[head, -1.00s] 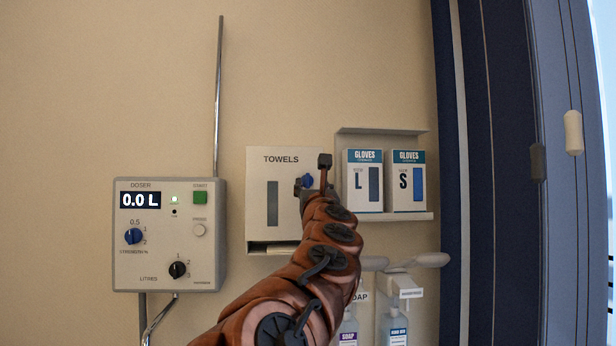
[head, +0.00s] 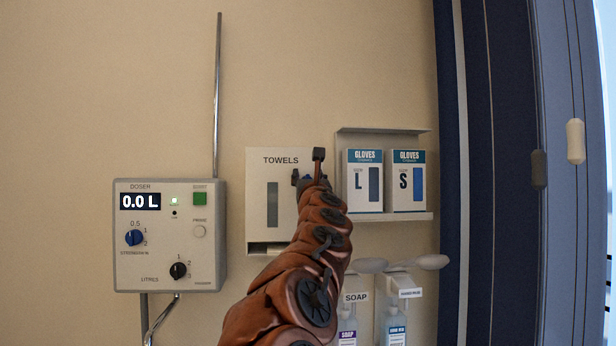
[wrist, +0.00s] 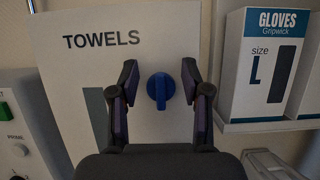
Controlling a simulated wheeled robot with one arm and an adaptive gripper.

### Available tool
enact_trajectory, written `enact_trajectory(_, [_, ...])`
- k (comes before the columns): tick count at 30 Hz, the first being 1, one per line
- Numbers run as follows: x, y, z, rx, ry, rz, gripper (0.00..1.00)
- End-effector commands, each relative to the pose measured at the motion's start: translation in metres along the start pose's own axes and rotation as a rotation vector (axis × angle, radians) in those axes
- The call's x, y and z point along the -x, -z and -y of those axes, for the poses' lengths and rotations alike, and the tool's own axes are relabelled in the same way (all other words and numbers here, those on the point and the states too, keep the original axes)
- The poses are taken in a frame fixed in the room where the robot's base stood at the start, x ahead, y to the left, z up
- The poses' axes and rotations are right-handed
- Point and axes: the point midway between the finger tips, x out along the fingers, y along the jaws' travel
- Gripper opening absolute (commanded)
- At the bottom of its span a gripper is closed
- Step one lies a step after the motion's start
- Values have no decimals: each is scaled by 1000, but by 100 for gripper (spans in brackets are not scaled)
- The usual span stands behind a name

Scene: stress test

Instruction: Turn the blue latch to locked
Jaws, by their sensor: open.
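The blue latch (wrist: 160,88) is a round knob with an upright grip on the front of the white towel dispenser (wrist: 75,64), right of its dark slot. In the wrist view it sits between the two dark fingers of my gripper (wrist: 160,80), with a gap on each side. I cannot tell how far it is in depth. My gripper is open and empty.
A shelf (head: 385,216) with two glove boxes (head: 362,180) is close on the right. Soap dispensers (head: 397,310) hang below it. A grey doser panel (head: 150,260) is on the left wall. A dark blue curtain (head: 505,120) hangs at far right.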

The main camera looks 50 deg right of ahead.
Motion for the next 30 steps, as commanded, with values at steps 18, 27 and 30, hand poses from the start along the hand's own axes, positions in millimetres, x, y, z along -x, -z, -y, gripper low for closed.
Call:
enact_trajectory(18, [0, 1, 0, 0, 0, -1, 0])
enact_trajectory(27, [1, 2, 0, -19, 9, -2, 0])
enact_trajectory(30, [1, 3, 0, -50, 20, -2, 0])
